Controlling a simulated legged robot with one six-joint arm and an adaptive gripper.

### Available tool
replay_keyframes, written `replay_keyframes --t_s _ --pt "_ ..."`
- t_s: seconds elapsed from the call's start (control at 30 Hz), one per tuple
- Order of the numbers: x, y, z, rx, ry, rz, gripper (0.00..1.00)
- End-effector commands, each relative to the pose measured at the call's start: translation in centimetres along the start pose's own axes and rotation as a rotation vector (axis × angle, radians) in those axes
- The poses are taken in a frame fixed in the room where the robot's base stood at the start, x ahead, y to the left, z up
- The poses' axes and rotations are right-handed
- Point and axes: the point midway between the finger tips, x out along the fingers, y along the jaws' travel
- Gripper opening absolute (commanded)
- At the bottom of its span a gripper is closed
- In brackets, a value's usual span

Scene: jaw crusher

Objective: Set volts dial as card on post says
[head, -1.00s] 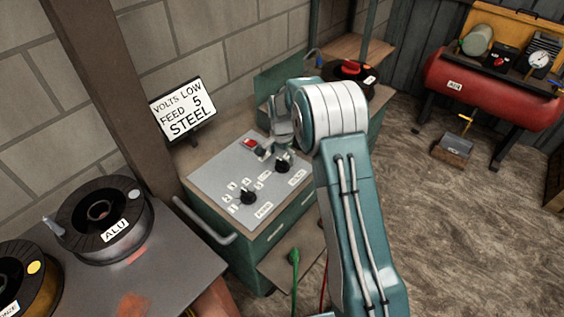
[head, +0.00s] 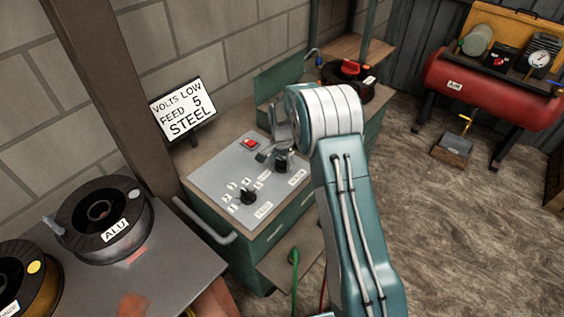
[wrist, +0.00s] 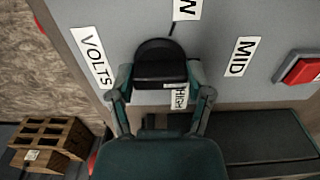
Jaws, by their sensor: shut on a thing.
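The card (head: 183,108) on the post reads VOLTS LOW, FEED 5, STEEL. The volts dial is a black knob (wrist: 160,66) on the grey panel (head: 212,178); in the head view it is mostly hidden by my gripper (head: 276,158). In the wrist view my gripper (wrist: 160,78) has one finger on each side of the knob and is shut on it. Around the knob are the labels VOLTS (wrist: 92,56), MID (wrist: 239,57), HIGH, partly covered, and one cut off, ending in W (wrist: 186,8). A short dark line lies between the knob and the W label.
The feed dial (head: 248,196) with number labels sits left of the volts dial. A red switch (head: 250,143) is behind, close to my gripper. A handle bar (head: 205,222) edges the cabinet. Spools stand on the left table. A red air tank (head: 490,88) stands at the right.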

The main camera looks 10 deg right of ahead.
Motion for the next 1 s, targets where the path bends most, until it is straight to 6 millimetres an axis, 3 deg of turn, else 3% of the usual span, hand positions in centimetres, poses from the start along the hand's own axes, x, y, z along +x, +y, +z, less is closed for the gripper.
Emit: replay_keyframes --t_s 0.37,1.0 --pt "0.13 -0.13 0.00 -0.160 0.001 -0.003 0.18" --pt "0.17 -0.09 -0.01 -0.755 0.002 -0.003 0.18"
